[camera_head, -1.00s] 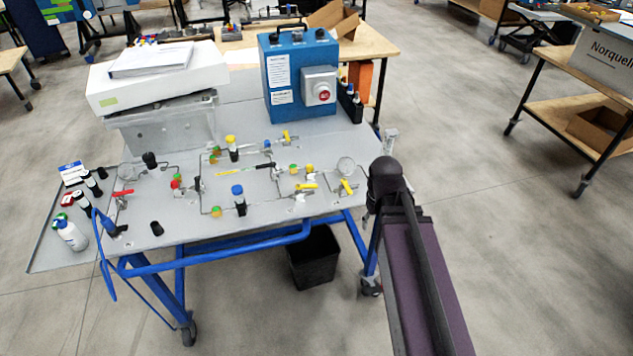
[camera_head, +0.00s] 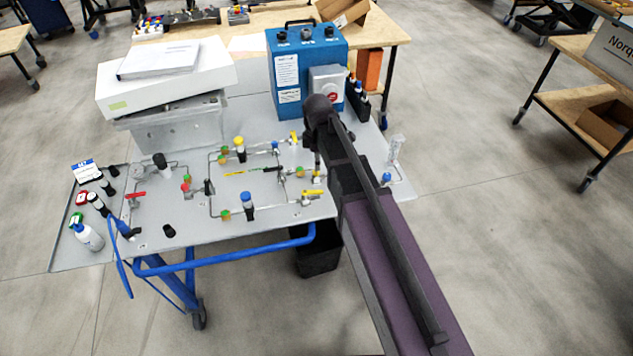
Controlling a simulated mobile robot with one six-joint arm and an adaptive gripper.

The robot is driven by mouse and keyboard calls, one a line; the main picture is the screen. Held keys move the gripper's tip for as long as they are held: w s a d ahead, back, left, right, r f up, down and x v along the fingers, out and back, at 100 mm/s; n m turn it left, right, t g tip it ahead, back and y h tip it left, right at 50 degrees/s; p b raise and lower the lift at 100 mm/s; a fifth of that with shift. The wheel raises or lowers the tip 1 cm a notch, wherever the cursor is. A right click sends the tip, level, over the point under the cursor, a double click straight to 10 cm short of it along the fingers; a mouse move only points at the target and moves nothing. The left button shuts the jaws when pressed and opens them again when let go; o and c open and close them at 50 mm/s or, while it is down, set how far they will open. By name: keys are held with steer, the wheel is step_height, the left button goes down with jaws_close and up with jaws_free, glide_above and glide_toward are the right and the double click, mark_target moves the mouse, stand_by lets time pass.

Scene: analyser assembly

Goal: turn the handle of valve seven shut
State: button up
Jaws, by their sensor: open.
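A grey panel (camera_head: 190,222) carries tubing and several small valves. A yellow-handled valve (camera_head: 313,193) sits near its front right. Another yellow handle (camera_head: 295,137) is further back, and a third (camera_head: 317,178) shows partly beside my arm. A red-handled valve (camera_head: 137,195) is at the left. I cannot read any valve numbers, so I cannot tell which is valve seven. My gripper (camera_head: 317,160) is open, pointing down under my dark wrist over the panel's right part, close to the yellow handles. Its fingertips are mostly hidden, and contact cannot be told.
A blue box (camera_head: 288,75) with a red button stands behind my wrist. A white device (camera_head: 170,80) is at the back left. Bottles (camera_head: 87,234) stand at the left edge. A black bin (camera_head: 318,258) is below the panel. My arm hides the panel's right side.

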mark_target(317, 192)
steer(key=shift+w+f, duration=0.1)
steer(key=shift+f, duration=0.05)
stand_by(0.4)
step_height(317, 192, down, 13)
steer(key=b, duration=1.4)
steer(key=shift+f, duration=0.2)
jaws_close()
